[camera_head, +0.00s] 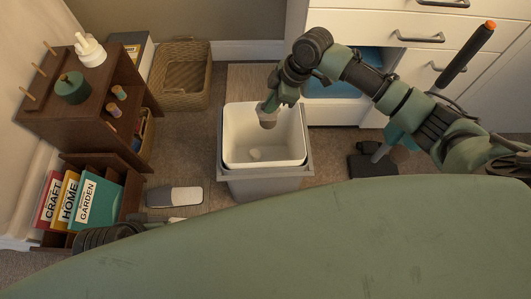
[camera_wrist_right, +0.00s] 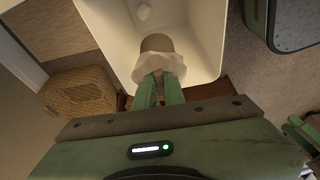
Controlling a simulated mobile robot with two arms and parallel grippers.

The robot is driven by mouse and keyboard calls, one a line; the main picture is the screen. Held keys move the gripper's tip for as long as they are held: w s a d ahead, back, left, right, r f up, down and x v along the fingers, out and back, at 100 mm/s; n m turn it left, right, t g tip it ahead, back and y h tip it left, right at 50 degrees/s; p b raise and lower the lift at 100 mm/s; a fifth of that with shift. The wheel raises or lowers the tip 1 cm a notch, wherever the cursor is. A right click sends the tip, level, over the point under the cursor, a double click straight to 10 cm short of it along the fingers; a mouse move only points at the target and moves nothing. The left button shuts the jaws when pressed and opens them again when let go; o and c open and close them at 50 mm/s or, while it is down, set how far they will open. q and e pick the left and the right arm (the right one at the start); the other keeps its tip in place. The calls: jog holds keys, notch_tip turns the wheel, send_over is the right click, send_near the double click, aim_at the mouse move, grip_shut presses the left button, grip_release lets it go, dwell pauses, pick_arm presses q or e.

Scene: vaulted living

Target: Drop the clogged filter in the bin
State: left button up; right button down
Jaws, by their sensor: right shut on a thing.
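My right gripper (camera_head: 273,103) is shut on the clogged filter (camera_head: 267,118), a small brownish-grey cup-shaped piece. It holds the filter over the opening of the bin (camera_head: 231,121), which has a white inside and a grey outer body. In the right wrist view the filter (camera_wrist_right: 160,46) has a pale ruffled collar next to the fingertips (camera_wrist_right: 160,82), with the white bin wall (camera_wrist_right: 205,35) around it. A small whitish lump (camera_head: 255,154) lies on the bin floor. At the lower left, a dark ribbed part seems to be my left arm; its jaws are not clear.
A brown shelf (camera_head: 115,75) with pegs, a green jar and a white bottle stands left, with upright books (camera_head: 88,203) below. A wicker basket (camera_head: 183,75) is behind. A grey-and-white object (camera_head: 174,197) lies left of the bin. White drawers (camera_head: 425,60) stand at back right.

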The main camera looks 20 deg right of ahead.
pick_arm(q)
jog(key=shift+s+r, duration=0.1)
jog(key=shift+r, duration=0.25)
pick_arm(e)
jog(key=shift+f, duration=0.1)
jog(key=c, duration=1.4)
grip_release()
jog(key=shift+c, duration=0.2)
